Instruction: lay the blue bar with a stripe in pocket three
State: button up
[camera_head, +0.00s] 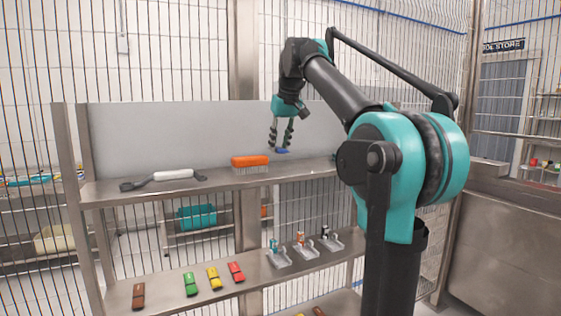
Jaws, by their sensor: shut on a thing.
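My gripper (281,146) is shut on a small blue bar (281,151), held above the upper shelf, right of the orange brush. Its stripe is too small to make out. Three small pale pockets stand in a row on the lower shelf: a left one (281,261), a middle one (306,253) and a right one (333,245). Each has a small upright piece at its back, teal, orange and dark from left to right. No numbers are readable on them. The bar is well above the pockets.
Brown (138,296), green (190,284), yellow (214,277) and red (236,271) bars lie on the lower shelf.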

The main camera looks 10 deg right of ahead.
aim_at(280, 169)
jog(key=shift+f, duration=2.6)
jog(key=shift+f, duration=0.1)
jog(key=o, duration=0.8)
